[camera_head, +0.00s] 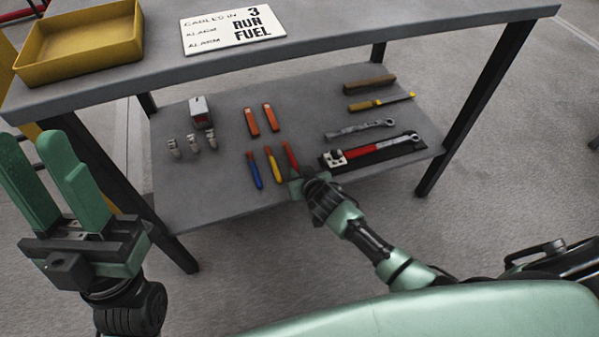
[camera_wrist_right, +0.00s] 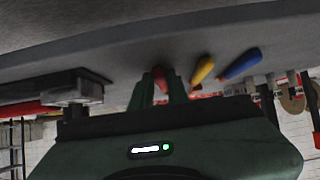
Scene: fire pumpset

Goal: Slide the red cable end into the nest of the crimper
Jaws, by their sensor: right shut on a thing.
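The red cable end (camera_head: 290,155) is a slim red piece on the lower shelf, at the right of a row with a yellow and a blue one. My right gripper (camera_head: 297,185) is shut on its near end. In the right wrist view the red piece (camera_wrist_right: 160,76) shows between the fingers, partly hidden by them. The crimper seems to be the red-handled tool (camera_head: 385,149) with a pale block head on a black base, to the right of the gripper. I cannot make out its nest. My left gripper (camera_head: 40,145) is open and empty at the left, away from the shelf.
Beside the red piece lie the yellow one (camera_head: 272,165) and the blue one (camera_head: 254,170). Two orange items (camera_head: 260,120), a small box (camera_head: 201,112), a wrench (camera_head: 360,129) and a screwdriver (camera_head: 380,102) share the shelf. The table top (camera_head: 330,22) overhangs it; dark legs flank it.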

